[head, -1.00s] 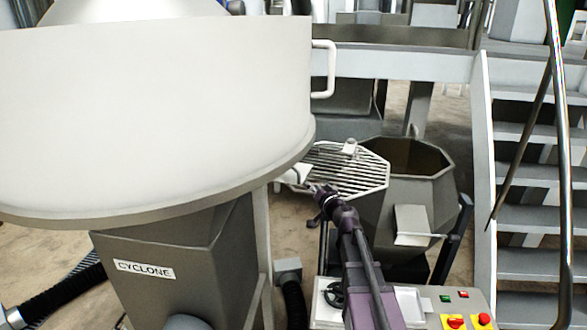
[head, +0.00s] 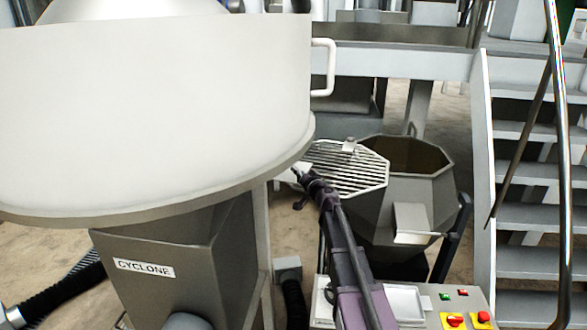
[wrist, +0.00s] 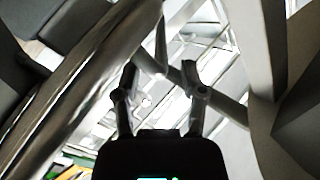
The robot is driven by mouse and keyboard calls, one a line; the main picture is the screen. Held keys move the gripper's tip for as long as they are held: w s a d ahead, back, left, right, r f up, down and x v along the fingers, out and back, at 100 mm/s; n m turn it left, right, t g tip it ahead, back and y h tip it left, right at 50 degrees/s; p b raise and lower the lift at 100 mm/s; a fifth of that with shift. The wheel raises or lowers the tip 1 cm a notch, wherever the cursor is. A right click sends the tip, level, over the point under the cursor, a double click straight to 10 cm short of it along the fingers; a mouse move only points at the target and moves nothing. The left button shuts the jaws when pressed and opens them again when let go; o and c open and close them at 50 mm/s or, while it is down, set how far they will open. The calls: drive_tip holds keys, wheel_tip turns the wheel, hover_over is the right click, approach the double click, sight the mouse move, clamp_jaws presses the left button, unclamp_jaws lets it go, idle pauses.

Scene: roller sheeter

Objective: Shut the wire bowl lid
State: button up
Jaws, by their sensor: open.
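The wire bowl lid (head: 352,170) is a pale octagonal grille. It lies to the left of the grey faceted bowl (head: 385,215), its right edge over the bowl's left rim, and most of the bowl's mouth is uncovered. A small block sits at the lid's far edge. My gripper (head: 300,172) is at the lid's near left edge, close under the big white drum; contact is unclear. In the wrist view my gripper (wrist: 160,72) has its two fingers spread, with grey bars beyond them. Whether a bar lies between the fingers is unclear.
The white cyclone drum (head: 150,110) fills the left and hides part of the lid's left side. A control panel (head: 462,306) with buttons is in front of the bowl. Stairs (head: 525,210) with a handrail stand to the right.

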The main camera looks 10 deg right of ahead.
drive_tip(key=shift+x, duration=2.25)
clamp_jaws()
